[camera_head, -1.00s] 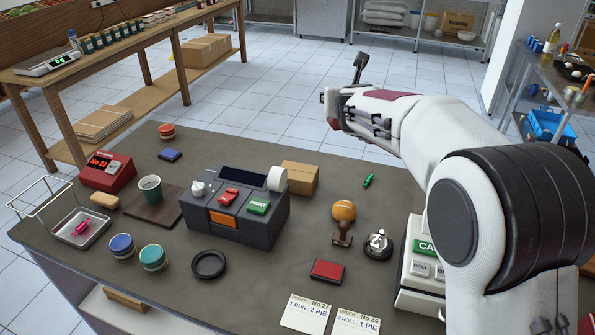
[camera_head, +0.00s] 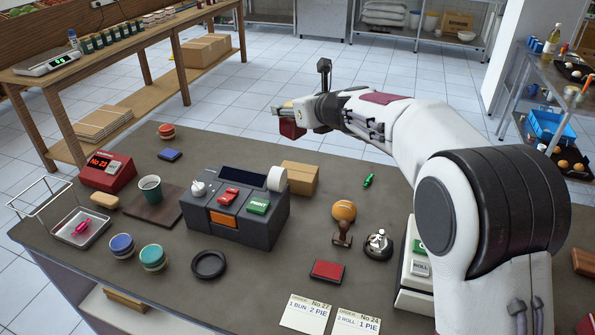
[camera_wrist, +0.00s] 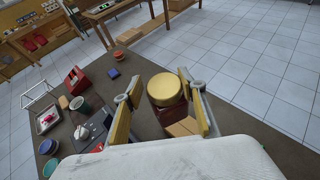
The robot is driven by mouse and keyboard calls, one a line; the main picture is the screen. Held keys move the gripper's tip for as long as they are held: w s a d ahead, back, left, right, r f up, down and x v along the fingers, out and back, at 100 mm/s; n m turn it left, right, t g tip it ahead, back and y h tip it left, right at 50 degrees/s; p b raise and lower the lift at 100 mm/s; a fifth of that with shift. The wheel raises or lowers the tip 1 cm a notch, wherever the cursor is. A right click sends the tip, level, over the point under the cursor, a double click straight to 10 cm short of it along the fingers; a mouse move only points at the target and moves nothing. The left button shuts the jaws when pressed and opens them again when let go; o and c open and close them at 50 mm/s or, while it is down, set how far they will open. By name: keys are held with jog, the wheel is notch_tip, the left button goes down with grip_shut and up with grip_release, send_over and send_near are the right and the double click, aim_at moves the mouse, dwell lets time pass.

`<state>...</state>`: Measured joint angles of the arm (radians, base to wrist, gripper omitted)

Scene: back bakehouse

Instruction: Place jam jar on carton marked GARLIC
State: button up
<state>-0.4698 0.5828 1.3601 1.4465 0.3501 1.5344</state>
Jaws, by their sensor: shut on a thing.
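The jam jar (camera_wrist: 166,88), red with a gold lid, is held upright-looking between the two fingers of my gripper (camera_wrist: 163,100) in the wrist view. In the head view the jar (camera_head: 291,129) shows as a dark red shape under the fingers of my gripper (camera_head: 290,110), held in the air above the far side of the counter. A small brown carton (camera_head: 301,179) stands on the counter behind the grey order machine. It also shows in the wrist view (camera_wrist: 183,128), below and partly hidden by the jar. I can read no GARLIC marking on it.
The grey machine (camera_head: 236,208) stands just in front of the carton. A green marker (camera_head: 369,180), an orange-topped stamp (camera_head: 343,212) and a bell (camera_head: 378,245) lie to the right. Other cartons (camera_head: 205,49) sit on a low shelf; another (camera_head: 457,22) stands far back, its print unclear.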

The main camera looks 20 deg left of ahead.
aim_at(291, 120)
jog(key=shift+f, duration=1.8)
jog(key=shift+f, duration=0.15)
jog(key=shift+f, duration=3)
jog(key=shift+f, duration=0.1)
jog(key=shift+f, duration=1.75)
jog(key=shift+f, duration=0.15)
jog(key=o, duration=1.4)
jog(key=shift+d, duration=0.1)
